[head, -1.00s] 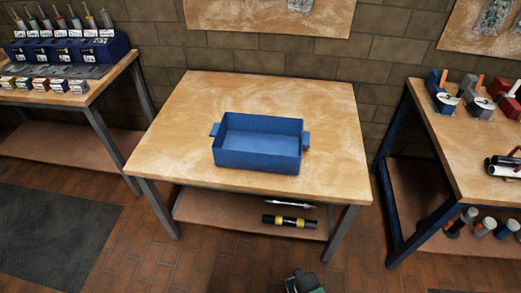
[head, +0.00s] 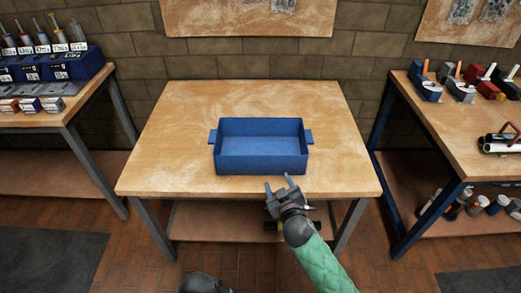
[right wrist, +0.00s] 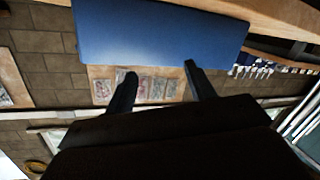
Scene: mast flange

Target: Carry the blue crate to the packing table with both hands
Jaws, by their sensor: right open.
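The blue crate (head: 262,165) stands upright and looks empty on the wooden table (head: 170,170) in the middle of the head view. It has a tab handle on its left end (head: 213,136) and one on its right end (head: 309,136). My right gripper (head: 278,181) is open and empty at the table's front edge, in front of the crate's right half. In the right wrist view, the crate's blue side (right wrist: 160,35) lies beyond the two spread fingertips (right wrist: 160,70). Which table is the packing table cannot be told.
A left bench (head: 85,110) carries bins and small boxes. A right bench (head: 440,120) with blue legs carries tools and holders, with cylinders below. The tabletop around the crate is clear. Brick floor (head: 250,265) lies in front, and a block wall stands behind.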

